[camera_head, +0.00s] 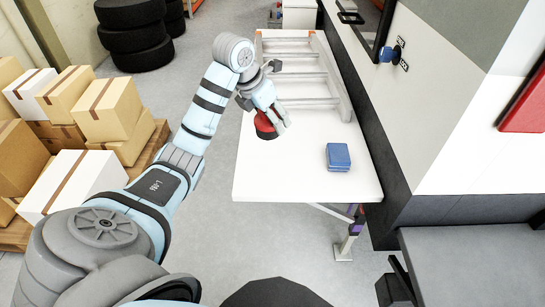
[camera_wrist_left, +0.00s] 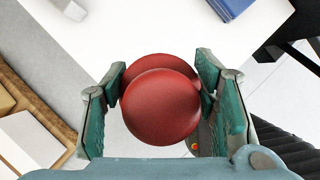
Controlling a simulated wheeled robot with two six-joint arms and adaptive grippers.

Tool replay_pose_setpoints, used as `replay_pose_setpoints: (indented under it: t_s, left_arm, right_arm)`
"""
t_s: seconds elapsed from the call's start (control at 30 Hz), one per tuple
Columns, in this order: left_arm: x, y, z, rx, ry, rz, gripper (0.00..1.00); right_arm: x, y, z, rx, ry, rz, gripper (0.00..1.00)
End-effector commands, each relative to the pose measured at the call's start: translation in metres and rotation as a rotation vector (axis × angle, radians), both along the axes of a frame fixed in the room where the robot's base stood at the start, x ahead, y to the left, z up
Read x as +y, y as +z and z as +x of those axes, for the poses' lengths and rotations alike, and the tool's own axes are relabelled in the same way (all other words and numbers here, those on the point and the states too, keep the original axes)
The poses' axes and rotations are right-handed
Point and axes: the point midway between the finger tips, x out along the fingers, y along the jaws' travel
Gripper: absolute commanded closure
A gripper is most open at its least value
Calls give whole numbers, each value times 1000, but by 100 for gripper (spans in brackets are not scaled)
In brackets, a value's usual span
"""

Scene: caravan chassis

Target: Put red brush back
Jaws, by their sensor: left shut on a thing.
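The red brush (camera_head: 265,124) has a rounded red top and a dark lower part. It is at the left edge of the white table (camera_head: 300,180) in the head view. My left gripper (camera_head: 277,118) is shut on it from above. In the left wrist view the red brush (camera_wrist_left: 160,105) fills the space between the two green-padded fingers, with its round red top towards the camera. Whether its dark underside touches the table is hard to tell. I do not make out my right gripper.
A blue box (camera_head: 338,157) lies on the table to the right of the brush. A grey ladder-like frame (camera_head: 300,70) lies at the table's far end. A white and grey wall stands along the right side. Cartons (camera_head: 105,105) and tyres (camera_head: 133,35) are at the left.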

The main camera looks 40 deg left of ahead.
Motion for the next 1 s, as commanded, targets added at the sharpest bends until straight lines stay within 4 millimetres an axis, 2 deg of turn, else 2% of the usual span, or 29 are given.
replay_pose_setpoints:
  t_s: [0.03, 0.13, 0.2, 0.4, 0.5, 0.7, 0.87, 0.9, 1.0]
  left_arm:
    - [-1, -25, 1, 15, 0, -5, 76]
    - [-1, -59, 6, 16, 1, -5, 76]
    - [-1, -76, 8, 14, 0, -5, 76]
    - [-1, -109, 10, 16, 0, -5, 76]
    - [-1, -128, 10, 15, 0, -5, 76]
    - [0, -132, 11, 10, 0, -3, 76]
    - [0, -135, 10, 11, 0, -3, 76]
    - [0, -135, 10, 12, 0, -4, 43]
    - [0, -135, 10, 12, 0, -4, 27]
  right_arm:
    - [1, -3, -2, 4, 0, 1, 21]
    - [2, -3, -5, 8, -1, 3, 21]
    - [3, -3, -3, 4, -2, 4, 21]
    - [4, -3, 16, -28, 0, 5, 21]
    - [4, -4, 16, -27, 0, 5, 21]
    - [3, -5, 3, -6, -1, 4, 21]
    - [3, -7, 3, -5, -1, 3, 21]
    - [2, -7, 4, -6, -1, 3, 21]
    - [2, -6, 6, -10, 0, 2, 21]
